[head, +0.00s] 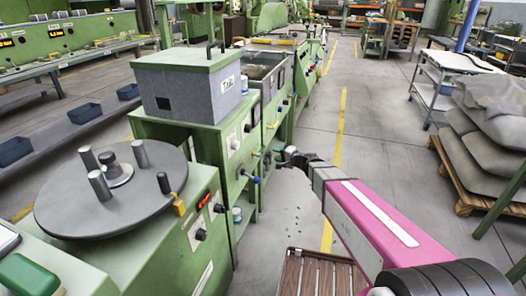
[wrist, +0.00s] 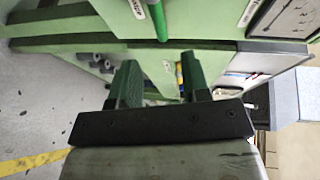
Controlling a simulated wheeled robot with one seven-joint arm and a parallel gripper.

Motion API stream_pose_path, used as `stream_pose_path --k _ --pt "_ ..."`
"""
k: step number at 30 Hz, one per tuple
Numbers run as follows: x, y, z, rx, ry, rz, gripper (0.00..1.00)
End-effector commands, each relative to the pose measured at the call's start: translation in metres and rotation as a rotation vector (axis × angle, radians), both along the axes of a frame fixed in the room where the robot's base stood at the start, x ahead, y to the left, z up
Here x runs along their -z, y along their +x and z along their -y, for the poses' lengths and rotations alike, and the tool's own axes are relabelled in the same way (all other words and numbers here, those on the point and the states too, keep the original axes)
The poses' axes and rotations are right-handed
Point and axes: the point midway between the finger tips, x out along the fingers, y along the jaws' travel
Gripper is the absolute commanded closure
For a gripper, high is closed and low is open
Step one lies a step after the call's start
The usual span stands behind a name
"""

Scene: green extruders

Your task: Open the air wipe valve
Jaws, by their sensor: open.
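My gripper (head: 284,158) is beside the front of the green machine line in the head view, at the end of my pink arm. In the wrist view its two dark green fingers (wrist: 162,82) are apart with nothing held between them. Small fittings with blue handles, such as a blue-ended fitting (head: 254,179), stick out from the machine front just left of my gripper. I cannot tell which fitting is the air wipe valve. In the wrist view a green rod (wrist: 159,20) and green machine panels lie beyond the fingers.
A grey box (head: 188,88) sits on the green machine. A round grey plate with upright pegs (head: 100,205) is at the near left. A brown slatted platform (head: 318,275) lies below my arm. Stacked grey sacks (head: 490,125) stand at right. The aisle with its yellow line is clear.

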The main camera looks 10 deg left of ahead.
Motion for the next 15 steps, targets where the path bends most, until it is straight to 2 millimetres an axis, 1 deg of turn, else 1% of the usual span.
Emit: stream_pose_path --k 1,9,15 --pt "0.002 0.006 -0.008 -0.002 0.000 0.000 0.57" --pt "0.011 0.028 -0.051 -0.004 -0.001 0.001 0.57" --pt "0.016 0.039 -0.073 -0.003 -0.001 0.000 0.57"
